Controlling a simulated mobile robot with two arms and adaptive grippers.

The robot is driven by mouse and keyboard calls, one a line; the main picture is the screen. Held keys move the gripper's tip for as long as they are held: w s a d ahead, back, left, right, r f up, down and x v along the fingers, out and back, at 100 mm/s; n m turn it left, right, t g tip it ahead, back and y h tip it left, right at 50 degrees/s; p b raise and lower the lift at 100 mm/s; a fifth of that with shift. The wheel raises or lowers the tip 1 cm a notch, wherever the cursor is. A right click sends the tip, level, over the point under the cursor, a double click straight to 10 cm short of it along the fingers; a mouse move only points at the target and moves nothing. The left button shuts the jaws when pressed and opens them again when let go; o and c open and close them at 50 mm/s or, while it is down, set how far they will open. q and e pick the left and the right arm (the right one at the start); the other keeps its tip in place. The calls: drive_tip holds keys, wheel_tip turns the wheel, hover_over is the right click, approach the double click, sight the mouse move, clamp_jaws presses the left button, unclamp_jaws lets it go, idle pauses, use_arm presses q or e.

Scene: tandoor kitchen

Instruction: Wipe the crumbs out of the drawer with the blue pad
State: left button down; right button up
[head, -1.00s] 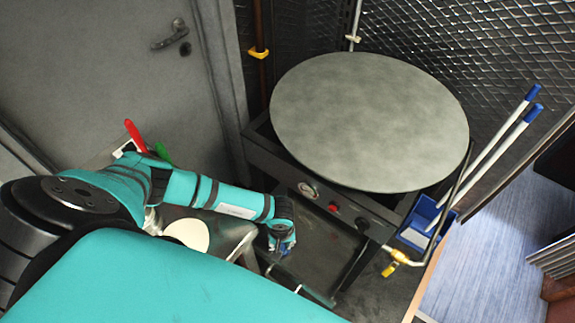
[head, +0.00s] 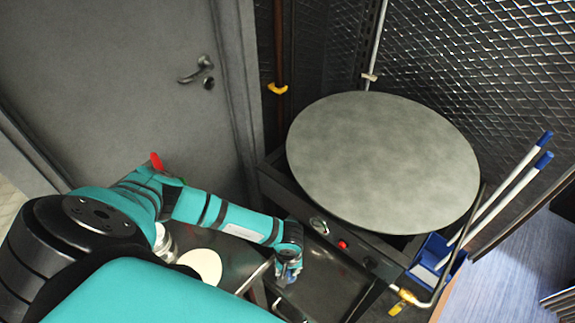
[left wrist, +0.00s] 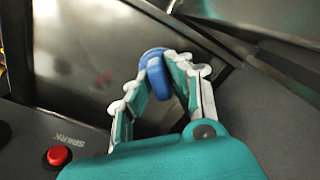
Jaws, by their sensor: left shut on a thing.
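The blue pad (left wrist: 155,72) is pinched between the fingertips of my left gripper (left wrist: 159,80) in the left wrist view. In the head view my left gripper (head: 288,272) is over the left side of the open drawer (head: 335,282), below the round griddle. The drawer's dark, shiny floor (left wrist: 85,50) fills the upper left of the wrist view. A faint reddish patch shows on it, but I cannot tell whether it is crumbs or a reflection. I cannot tell whether the pad touches the floor. My right gripper is not in view.
The round griddle (head: 385,160) stands behind the drawer, with a red button (head: 343,244) on its front panel. A blue bin (head: 436,262) with white-handled tools is at the right. A pale round thing (head: 201,265) lies left of the drawer. A grey door (head: 110,90) is behind.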

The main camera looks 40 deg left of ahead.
use_arm(q)
drive_tip(key=shift+r, duration=0.2)
drive_tip(key=shift+r+p, duration=1.1)
drive_tip(key=shift+r, duration=0.45)
